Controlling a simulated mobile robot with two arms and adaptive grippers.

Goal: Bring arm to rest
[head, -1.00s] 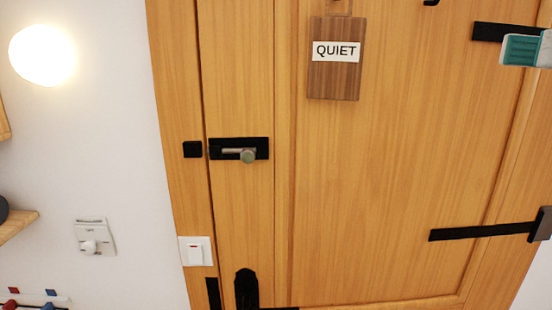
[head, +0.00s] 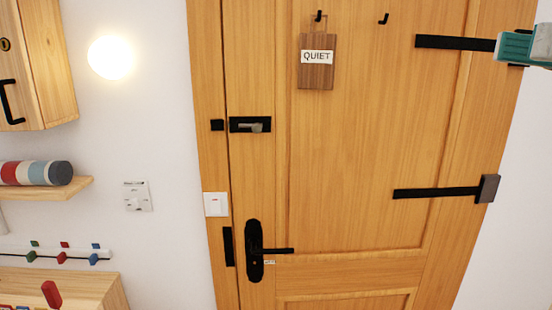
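My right gripper (head: 518,46) shows only in part at the upper right edge, as a teal and grey piece in front of the end of the upper black hinge strap. Most of it is cut off by the frame, so I cannot tell whether it is open or shut. I see nothing held in the visible part. My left gripper is not in view.
A closed wooden door (head: 350,150) fills the middle, with a black lever handle (head: 256,250), a small bolt (head: 251,125) and a hanging QUIET sign (head: 316,72). At left are a cabinet (head: 45,75), a shelf (head: 55,190) and a peg rail (head: 65,254).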

